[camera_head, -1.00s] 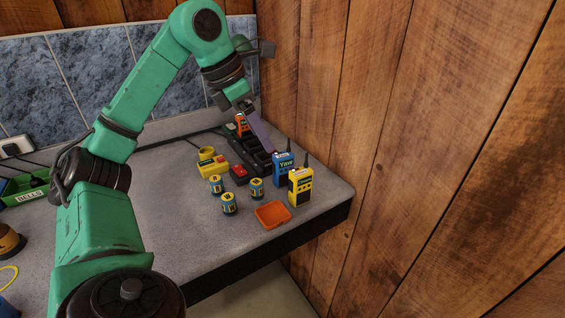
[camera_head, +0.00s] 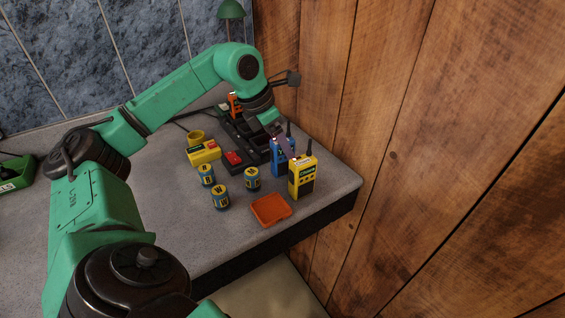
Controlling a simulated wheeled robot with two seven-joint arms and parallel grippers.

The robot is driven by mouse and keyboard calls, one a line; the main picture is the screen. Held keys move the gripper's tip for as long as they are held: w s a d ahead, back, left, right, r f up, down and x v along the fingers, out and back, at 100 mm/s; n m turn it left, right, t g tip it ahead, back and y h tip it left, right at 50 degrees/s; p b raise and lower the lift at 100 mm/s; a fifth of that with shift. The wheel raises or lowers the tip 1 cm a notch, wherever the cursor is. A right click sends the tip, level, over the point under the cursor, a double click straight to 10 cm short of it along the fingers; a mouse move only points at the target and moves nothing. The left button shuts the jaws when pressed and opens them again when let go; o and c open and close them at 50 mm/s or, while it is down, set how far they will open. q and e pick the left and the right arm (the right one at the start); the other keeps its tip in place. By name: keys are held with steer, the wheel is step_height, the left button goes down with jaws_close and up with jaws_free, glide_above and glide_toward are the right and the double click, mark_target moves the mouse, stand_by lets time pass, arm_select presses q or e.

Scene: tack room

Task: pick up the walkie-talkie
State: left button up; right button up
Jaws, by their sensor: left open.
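A yellow walkie-talkie (camera_head: 302,180) stands upright near the table's right edge, its black antenna up. A blue walkie-talkie (camera_head: 278,163) stands just behind and left of it. A third, orange one (camera_head: 235,104) is at the far end of a black charger rack (camera_head: 240,140). My left gripper (camera_head: 283,147) is over the blue walkie-talkie, its purple finger in front of that radio's upper part. It is open with nothing visibly held; whether it touches the radio I cannot tell. The arm hides part of the rack. My right gripper is not in view.
A wooden wall (camera_head: 400,130) rises close on the right. The table's left-middle is clear.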

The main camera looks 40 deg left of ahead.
arm_select(q)
steer(key=shift+w+f, duration=0.15)
steer(key=shift+f, duration=0.15)
steer(key=shift+c, duration=0.3)
jaws_close()
stand_by(0.9)
